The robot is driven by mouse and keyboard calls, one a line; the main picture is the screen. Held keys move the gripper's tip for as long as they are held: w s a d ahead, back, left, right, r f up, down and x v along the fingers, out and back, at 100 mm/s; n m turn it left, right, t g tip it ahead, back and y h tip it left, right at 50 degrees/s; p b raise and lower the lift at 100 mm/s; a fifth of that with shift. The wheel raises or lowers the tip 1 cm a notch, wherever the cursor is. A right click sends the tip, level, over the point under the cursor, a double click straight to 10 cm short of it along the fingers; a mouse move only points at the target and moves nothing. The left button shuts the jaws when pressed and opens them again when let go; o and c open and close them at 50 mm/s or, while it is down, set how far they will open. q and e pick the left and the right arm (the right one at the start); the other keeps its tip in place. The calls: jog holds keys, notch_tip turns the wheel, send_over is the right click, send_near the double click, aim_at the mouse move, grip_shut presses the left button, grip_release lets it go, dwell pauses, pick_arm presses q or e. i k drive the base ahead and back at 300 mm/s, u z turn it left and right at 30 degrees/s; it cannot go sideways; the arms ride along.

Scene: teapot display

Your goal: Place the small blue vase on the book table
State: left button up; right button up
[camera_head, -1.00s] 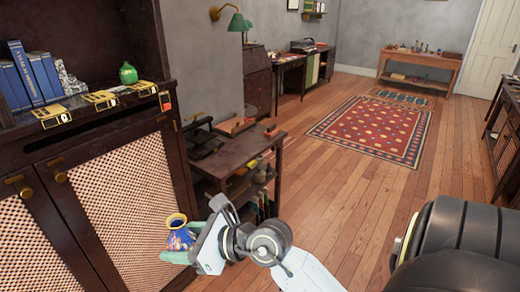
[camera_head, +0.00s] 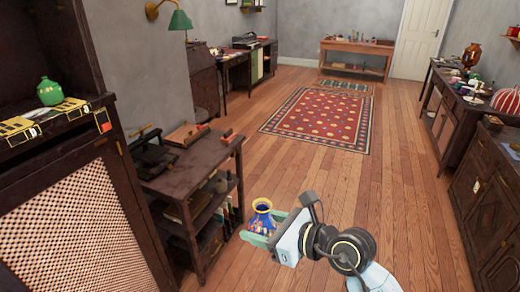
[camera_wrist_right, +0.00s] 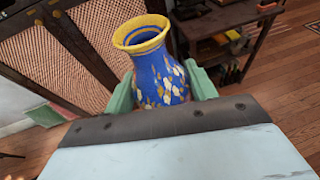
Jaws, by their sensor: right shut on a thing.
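The small blue vase (camera_head: 262,216) has a yellow rim and pale flower patterns. My right gripper (camera_head: 264,230) is shut on it and holds it upright above the floor, in front of the cabinets. In the right wrist view the vase (camera_wrist_right: 158,72) sits between the two green fingers (camera_wrist_right: 162,92), its mouth tilted in the picture. A dark low table (camera_head: 205,165) with shelves stands left of the vase; flat items and books lie on it. I cannot tell for sure that it is the book table. My left gripper is not in view.
A dark cabinet with a woven front (camera_head: 85,235) and a green teapot (camera_head: 49,91) stands at the left. A red rug (camera_head: 318,118) lies on open wooden floor. A wooden table (camera_head: 355,48) stands at the back. Dark cabinets (camera_head: 490,190) line the right.

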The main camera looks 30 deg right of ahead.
aim_at(193, 166)
jog(key=z, duration=0.85)
jog(key=i, duration=1.4)
jog(key=u, duration=0.6)
jog(key=i, duration=1.05)
jog(key=u, duration=0.9)
